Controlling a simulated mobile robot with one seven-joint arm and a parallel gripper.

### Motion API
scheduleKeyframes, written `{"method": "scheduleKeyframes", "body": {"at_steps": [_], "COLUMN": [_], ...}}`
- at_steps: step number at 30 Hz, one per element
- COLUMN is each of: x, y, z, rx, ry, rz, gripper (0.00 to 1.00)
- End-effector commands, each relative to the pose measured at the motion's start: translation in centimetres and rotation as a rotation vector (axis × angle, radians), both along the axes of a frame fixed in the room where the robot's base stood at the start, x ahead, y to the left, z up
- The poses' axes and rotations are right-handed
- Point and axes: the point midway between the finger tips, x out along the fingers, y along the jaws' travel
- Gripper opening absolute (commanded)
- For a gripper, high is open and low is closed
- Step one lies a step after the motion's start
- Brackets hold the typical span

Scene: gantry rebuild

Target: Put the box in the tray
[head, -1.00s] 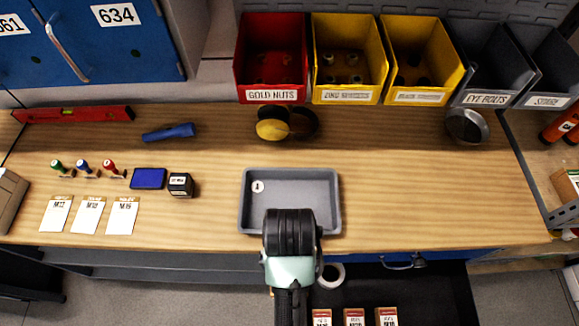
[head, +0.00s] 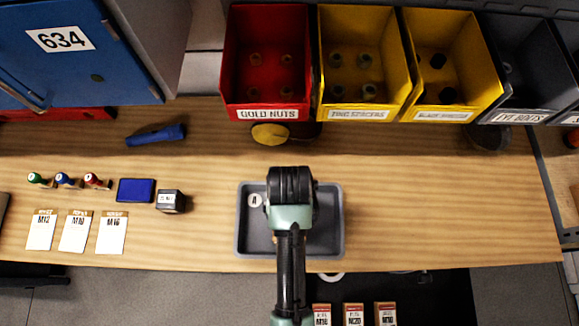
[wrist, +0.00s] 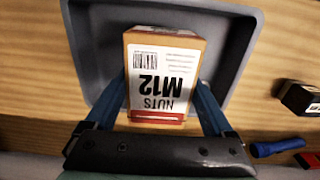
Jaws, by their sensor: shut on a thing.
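My gripper (wrist: 162,98) has its two blue fingers shut on the sides of an orange and white box (wrist: 163,80) labelled "NUTS M12", seen in the wrist view. The grey tray (wrist: 235,50) lies behind and below the box in that view. In the head view the tray (head: 338,245) stands on the wooden bench near its front edge, with a round white "A" label inside at the left. My arm covers the tray's middle there and hides the fingers and the box. I cannot tell whether the box touches the tray floor.
A black cube (head: 171,201), a blue pad (head: 136,190) and several white cards (head: 75,232) lie left of the tray. A red bin (head: 266,60) and yellow bins (head: 362,60) line the back. Several small boxes (head: 354,314) sit low in front. Bench right of the tray is clear.

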Motion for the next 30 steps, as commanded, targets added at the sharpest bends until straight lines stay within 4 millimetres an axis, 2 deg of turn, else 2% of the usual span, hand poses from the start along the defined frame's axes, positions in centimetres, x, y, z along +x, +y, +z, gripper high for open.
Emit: {"method": "scheduleKeyframes", "body": {"at_steps": [12,24,25,27,30], "x": [0.1,0.1,0.1,0.1,0.1], "y": [0.0,0.0,0.0,0.0,0.0], "z": [-4.5,-5.1,-5.1,-5.0,-5.0], "rx": [0.000,0.000,0.000,0.000,0.000], "ry": [-0.003,-0.003,-0.002,-0.002,-0.002], "rz": [0.000,0.000,0.000,0.000,0.000], "gripper": [0.00,0.00,0.91,1.00,1.00]}}
